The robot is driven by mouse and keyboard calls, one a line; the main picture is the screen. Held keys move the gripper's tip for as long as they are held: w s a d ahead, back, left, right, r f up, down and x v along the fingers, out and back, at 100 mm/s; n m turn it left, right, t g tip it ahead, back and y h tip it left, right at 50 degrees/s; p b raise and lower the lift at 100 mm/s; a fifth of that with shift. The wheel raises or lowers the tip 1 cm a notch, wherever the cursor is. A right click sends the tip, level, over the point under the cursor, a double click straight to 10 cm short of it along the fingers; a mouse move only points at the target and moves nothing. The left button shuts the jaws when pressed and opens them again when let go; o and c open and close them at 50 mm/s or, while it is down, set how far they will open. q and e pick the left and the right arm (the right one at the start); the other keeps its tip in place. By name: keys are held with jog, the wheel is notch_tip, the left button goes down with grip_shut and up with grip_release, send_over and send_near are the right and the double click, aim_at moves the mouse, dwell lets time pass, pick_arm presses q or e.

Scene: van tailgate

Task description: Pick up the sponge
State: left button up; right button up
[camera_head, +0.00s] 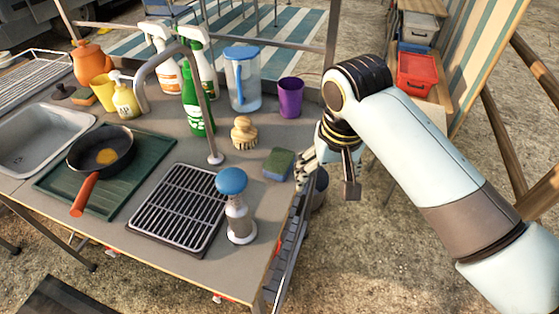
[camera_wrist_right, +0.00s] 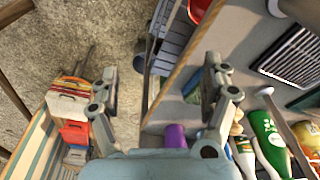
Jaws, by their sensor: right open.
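My right gripper (camera_head: 328,178) is open and empty, pointing down just right of the sponge and past the worktop's edge. It is apart from the sponge. In the right wrist view my right gripper's spread fingers (camera_wrist_right: 160,72) have the worktop's edge and ground between them. My left gripper is not in view.
A blue-topped grinder (camera_head: 238,210) stands in front of the sponge. A purple cup (camera_head: 291,97), a water jug (camera_head: 243,80) and spray bottles (camera_head: 196,95) stand behind. A metal tap (camera_head: 210,130) rises left of the brush. A pan (camera_head: 102,150) lies further left.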

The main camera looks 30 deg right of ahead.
jog(key=w+r+m, duration=0.1)
jog(key=w, duration=0.3)
jog(key=w+a+r+m+g, duration=0.1)
jog(key=w+m, duration=0.1)
jog(key=w, duration=0.2)
jog(key=w+a+r+m, duration=0.1)
jog(key=w+m, duration=0.1)
jog(key=w, duration=0.3)
jog(key=shift+w+a+r+g+y, duration=0.1)
jog(key=shift+a+r+g+y, duration=0.1)
jog(key=shift+r+g+y, duration=0.1)
send_over(279, 160)
jog(key=f, duration=0.4)
jog(key=shift+w+d+f, duration=0.15)
jog(key=shift+d+f, duration=0.15)
jog(key=f, duration=0.5)
jog(key=shift+a+f, duration=0.25)
jog(key=shift+f, duration=0.05)
jog(key=c, duration=0.8)
